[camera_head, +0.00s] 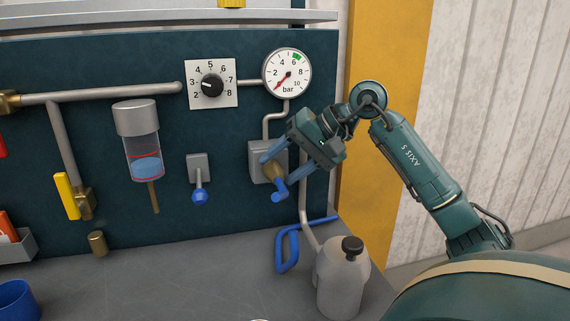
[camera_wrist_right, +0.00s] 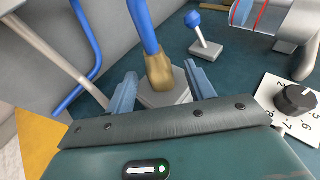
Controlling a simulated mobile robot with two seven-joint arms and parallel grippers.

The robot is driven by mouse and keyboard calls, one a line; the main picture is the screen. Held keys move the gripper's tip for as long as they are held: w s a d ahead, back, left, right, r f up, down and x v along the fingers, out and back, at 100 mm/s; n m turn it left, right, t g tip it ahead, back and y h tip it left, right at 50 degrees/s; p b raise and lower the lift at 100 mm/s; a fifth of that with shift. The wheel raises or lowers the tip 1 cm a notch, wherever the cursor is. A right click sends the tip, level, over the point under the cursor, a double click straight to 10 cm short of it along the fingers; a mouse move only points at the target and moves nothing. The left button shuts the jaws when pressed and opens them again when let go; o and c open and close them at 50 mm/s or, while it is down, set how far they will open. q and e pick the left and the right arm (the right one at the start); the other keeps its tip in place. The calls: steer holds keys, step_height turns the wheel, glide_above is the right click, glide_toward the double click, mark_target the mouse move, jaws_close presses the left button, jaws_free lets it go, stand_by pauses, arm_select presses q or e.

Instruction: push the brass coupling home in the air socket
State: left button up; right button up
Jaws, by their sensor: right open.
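The brass coupling (camera_head: 271,172) sits at the front of the grey air socket box (camera_head: 256,164) on the teal panel, with a blue hose end (camera_head: 279,191) coming out of it. In the right wrist view the coupling (camera_wrist_right: 160,73) stands against the grey socket (camera_wrist_right: 163,99); how deep it sits I cannot tell. My right gripper (camera_head: 281,166) is open, its two blue fingers on either side of the coupling. In the wrist view gaps show between the fingers (camera_wrist_right: 162,84) and the brass. My left gripper is out of view.
The pressure gauge (camera_head: 287,73) and dial plate (camera_head: 211,84) are above the socket. A blue-tipped lever (camera_head: 199,187) is to its left. The blue hose (camera_head: 287,251) loops by the bench's right edge, near a grey bottle (camera_head: 341,283). The bench middle is clear.

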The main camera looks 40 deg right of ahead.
arm_select(q)
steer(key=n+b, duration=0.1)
steer(key=b, duration=0.1)
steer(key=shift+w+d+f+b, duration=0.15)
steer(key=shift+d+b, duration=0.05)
steer(key=shift+b, duration=0.1)
arm_select(e)
steer(key=v, duration=1.3)
steer(key=shift+s+r, duration=0.1)
